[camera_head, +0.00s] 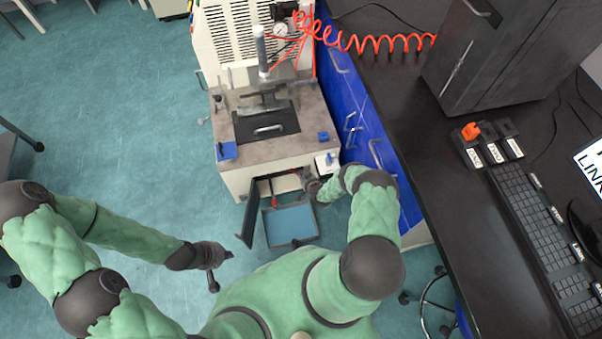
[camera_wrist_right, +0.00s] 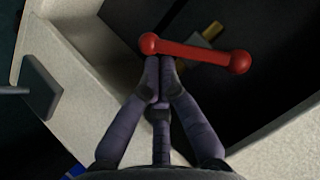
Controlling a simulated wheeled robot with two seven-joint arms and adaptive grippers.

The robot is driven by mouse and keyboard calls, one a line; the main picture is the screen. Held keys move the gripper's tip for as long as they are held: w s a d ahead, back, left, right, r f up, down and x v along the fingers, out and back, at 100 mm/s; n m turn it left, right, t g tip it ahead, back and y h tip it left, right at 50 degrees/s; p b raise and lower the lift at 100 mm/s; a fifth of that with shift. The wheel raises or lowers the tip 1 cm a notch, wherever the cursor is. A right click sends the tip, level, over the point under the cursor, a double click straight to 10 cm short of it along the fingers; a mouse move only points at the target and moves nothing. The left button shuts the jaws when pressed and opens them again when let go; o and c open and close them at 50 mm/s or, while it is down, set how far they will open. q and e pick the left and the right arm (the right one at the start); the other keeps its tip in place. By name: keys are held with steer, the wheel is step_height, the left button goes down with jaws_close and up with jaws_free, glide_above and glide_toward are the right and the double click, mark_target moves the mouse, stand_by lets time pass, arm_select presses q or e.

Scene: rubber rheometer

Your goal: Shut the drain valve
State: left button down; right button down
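The drain valve shows a red bar handle with rounded ends (camera_wrist_right: 200,52) in the right wrist view, lying nearly level across the picture. Yellow brass-like fittings (camera_wrist_right: 212,31) show behind it. In the head view a small red part of it (camera_head: 275,202) shows in the open lower compartment of the machine. My right gripper (camera_wrist_right: 158,62) has its fingers drawn together, tips at the handle's left end; whether they touch it is unclear. It also reaches the compartment's right side in the head view (camera_head: 313,187). My left gripper (camera_head: 213,284) hangs over the floor, away from the machine.
The compartment's dark door (camera_head: 249,215) stands open on the left. Pale housing walls (camera_wrist_right: 85,75) flank my right fingers closely. Blue drawers and a black bench stand to the right.

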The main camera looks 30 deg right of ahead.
steer(key=shift+a+f, duration=0.15)
steer(key=shift+f, duration=0.3)
stand_by(1.6)
